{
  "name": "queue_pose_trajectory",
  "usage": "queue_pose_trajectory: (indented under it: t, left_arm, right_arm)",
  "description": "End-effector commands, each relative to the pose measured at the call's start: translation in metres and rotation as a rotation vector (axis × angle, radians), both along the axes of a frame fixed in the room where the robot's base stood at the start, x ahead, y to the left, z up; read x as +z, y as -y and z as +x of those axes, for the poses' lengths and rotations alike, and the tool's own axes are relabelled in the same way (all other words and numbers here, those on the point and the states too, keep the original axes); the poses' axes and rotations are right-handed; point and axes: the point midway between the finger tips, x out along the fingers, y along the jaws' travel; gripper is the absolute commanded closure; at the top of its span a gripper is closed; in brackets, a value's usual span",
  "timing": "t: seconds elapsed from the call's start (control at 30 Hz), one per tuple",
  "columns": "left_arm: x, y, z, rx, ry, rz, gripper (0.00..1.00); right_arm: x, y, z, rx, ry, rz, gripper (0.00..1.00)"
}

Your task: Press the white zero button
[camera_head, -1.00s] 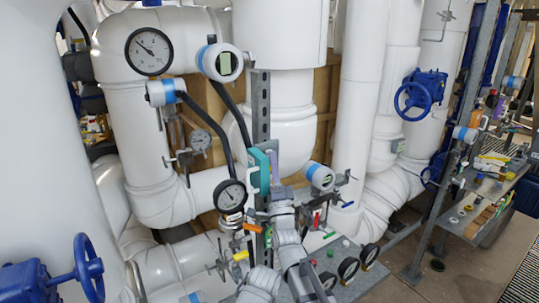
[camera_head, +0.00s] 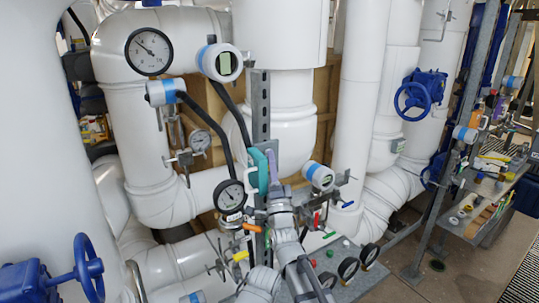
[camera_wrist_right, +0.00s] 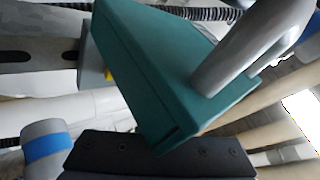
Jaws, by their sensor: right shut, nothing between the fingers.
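I cannot make out the white zero button in either view. A teal box (camera_head: 258,172) is on the slotted steel post in the head view. In the right wrist view the teal box (camera_wrist_right: 160,75) fills the middle, with a grey rounded part across its right side. My right gripper (camera_head: 271,160) is shut and empty, close beside the right side of the teal box. I cannot tell whether they touch. Its dark jaw part (camera_wrist_right: 150,153) shows along the bottom of the right wrist view. My left gripper is not in view.
The slotted post (camera_head: 261,110) rises behind the box. A round gauge (camera_head: 230,196) and a blue-banded transmitter (camera_head: 319,176) are on either side. A panel with a green button (camera_head: 330,253), a red button (camera_head: 313,263) and gauges (camera_head: 348,268) is below right. Large white pipes surround these.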

Motion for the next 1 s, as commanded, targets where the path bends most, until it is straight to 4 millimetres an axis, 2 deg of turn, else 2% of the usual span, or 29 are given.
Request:
queue_pose_trajectory:
  t: [0.27,0.6,1.0]
  left_arm:
    - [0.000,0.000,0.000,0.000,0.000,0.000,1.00]
    - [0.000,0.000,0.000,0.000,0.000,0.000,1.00]
    - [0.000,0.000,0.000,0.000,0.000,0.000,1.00]
  right_arm:
    - [0.000,0.001,-0.002,0.001,-0.001,-0.001,1.00]
    - [0.000,0.010,-0.015,0.000,-0.001,0.000,1.00]
    - [0.000,0.011,-0.016,0.000,0.000,0.000,1.00]
